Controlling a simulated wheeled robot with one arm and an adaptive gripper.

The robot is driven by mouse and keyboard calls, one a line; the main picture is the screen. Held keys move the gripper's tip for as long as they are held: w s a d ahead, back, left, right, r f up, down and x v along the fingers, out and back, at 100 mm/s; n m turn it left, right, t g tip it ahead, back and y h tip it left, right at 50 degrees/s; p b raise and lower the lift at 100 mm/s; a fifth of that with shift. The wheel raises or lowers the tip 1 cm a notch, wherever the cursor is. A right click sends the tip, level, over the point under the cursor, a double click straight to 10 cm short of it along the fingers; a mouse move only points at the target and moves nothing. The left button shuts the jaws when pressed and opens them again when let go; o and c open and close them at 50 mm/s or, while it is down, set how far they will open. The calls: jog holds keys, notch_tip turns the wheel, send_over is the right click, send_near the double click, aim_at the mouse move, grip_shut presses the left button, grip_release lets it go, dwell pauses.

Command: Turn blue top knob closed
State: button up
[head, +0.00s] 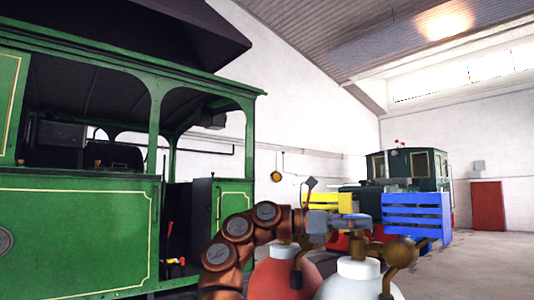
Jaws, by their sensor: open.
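A red bottle (285,275) and a white bottle (350,282) stand side by side at the bottom of the head view, with brown fittings (402,251) around their tops. A small grey-blue part (357,221) sits above the white bottle. It may be the blue top knob, but it is too small to be sure, and its turn position cannot be told. My copper-coloured arm rises from the bottom left, and my gripper (312,216) is at its end, beside these fittings. The gripper is open. Its fingertips are hard to separate from the parts behind, and contact cannot be told.
A green steam tram (75,235) with an open cab fills the left. A yellow slatted block (328,201) and a blue slatted block (416,211) show behind the bottles. A dark green locomotive (428,168) stands farther back. The floor at right is clear, up to a red door (487,206).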

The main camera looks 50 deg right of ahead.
jog(key=shift+w+f+n+t+h+b, duration=0.15)
jog(key=shift+f+n+t+h+b, duration=0.25)
jog(key=shift+b, duration=0.5)
jog(key=n+t+h+b, duration=0.2)
jog(key=b, duration=0.2)
jog(key=shift+a+h, duration=0.1)
jog(key=shift+h, duration=0.3)
jog(key=n+t+b, duration=0.1)
jog(key=b, duration=0.1)
jog(key=n+t+h+b, duration=0.1)
jog(key=shift+r+h+b, duration=0.2)
jog(key=shift+h+b, duration=0.1)
jog(key=shift+b, duration=0.05)
jog(key=shift+r+t+b, duration=0.1)
jog(key=shift+t+b, duration=0.2)
jog(key=shift+t, duration=0.2)
jog(key=shift+n+t+h+b, duration=0.6)
jog(key=shift+n+t+b, duration=0.05)
jog(key=shift+n+t, duration=0.05)
